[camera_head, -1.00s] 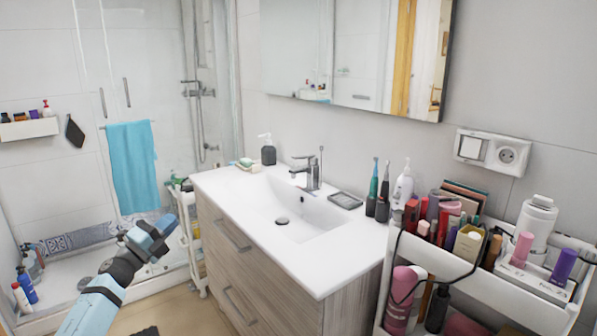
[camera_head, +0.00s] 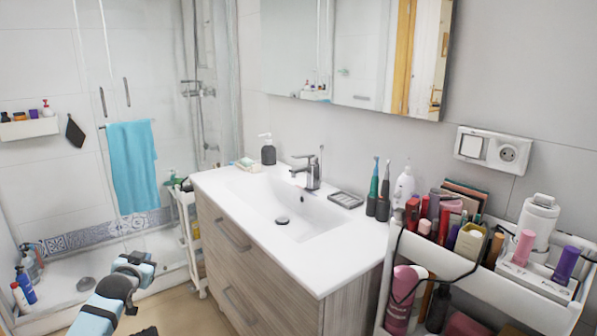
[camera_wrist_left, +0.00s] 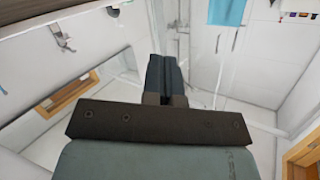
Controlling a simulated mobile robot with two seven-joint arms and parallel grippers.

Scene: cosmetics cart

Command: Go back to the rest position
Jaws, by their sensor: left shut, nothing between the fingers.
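My left gripper (camera_head: 138,264) is at the lower left of the head view, in front of the shower and to the left of the wooden vanity. In the left wrist view its two dark fingers (camera_wrist_left: 165,75) are together, with nothing between them. No object is held. My right gripper is in neither view.
The vanity (camera_head: 260,277) with its white sink (camera_head: 285,208) stands right of my left gripper. A white cart (camera_head: 487,275) full of cosmetics is at the right. A slim white trolley (camera_head: 188,235) stands between shower and vanity. A blue towel (camera_head: 133,168) hangs behind.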

